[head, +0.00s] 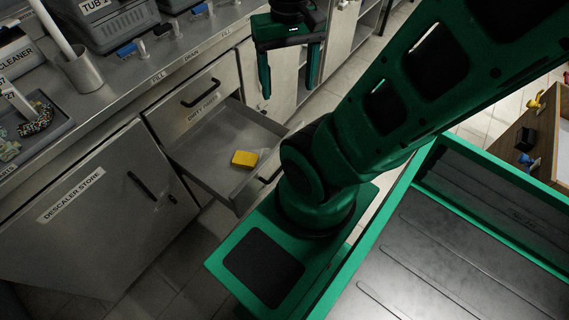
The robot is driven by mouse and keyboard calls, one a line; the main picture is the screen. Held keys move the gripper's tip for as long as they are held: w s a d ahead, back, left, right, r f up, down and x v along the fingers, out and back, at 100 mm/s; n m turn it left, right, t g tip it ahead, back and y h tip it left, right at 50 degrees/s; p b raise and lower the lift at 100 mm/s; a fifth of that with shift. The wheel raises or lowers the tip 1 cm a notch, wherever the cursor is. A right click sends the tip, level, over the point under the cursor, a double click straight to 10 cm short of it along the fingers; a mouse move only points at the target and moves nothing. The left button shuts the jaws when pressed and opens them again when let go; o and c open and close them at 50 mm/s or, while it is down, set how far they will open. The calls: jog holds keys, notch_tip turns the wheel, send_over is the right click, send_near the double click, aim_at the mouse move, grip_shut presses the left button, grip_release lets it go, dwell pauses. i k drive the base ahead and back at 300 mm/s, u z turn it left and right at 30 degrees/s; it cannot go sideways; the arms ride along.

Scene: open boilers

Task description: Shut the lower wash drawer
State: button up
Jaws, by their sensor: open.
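The lower wash drawer (200,167) is pulled out from the cabinet below the counter. A yellow block (244,158) lies inside it near its front. The drawer's front panel and handle are partly hidden behind my arm's base. Above it is a shut drawer (190,106) with a dark bar handle and a label that is hard to read. My gripper (288,94) is open and empty. It points down, up and to the right of the open drawer in the picture, and appears apart from it.
A door marked DESCALER STORE (90,205) is at the left. The counter (130,78) holds a grey tub (112,22), a metal cup (82,74) and a tray (38,128). My green-edged base is close to the drawer front. Tiled floor shows at the upper right.

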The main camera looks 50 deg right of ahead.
aim_at(205, 152)
jog(key=z, duration=1)
jog(key=k, duration=2)
jog(key=u, duration=0.5)
jog(key=i, duration=1.05)
jog(key=z, duration=0.05)
